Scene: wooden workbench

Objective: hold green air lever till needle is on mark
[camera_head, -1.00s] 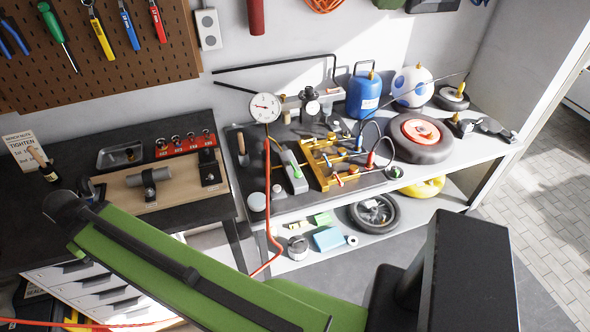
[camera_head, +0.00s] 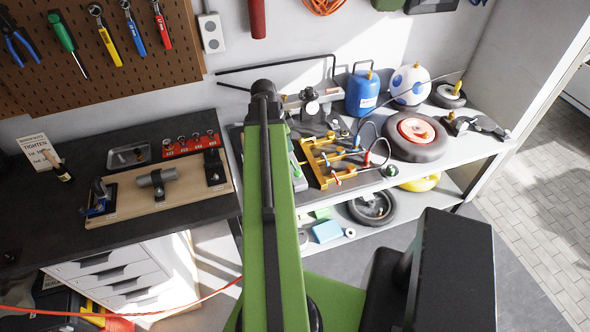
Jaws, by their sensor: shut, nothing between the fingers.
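I cannot tell whether the green part is pressed. My gripper is not visible; the forearm and wrist hide behind or beyond the upper arm link.
Right of my arm stands a yellow manifold (camera_head: 325,160) with coloured fittings and looping hoses. Beyond it are a blue tank (camera_head: 361,92), a white-and-blue tank (camera_head: 410,85) and a tyre with a red hub (camera_head: 417,133). A wooden board (camera_head: 130,200) with clamps lies left.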

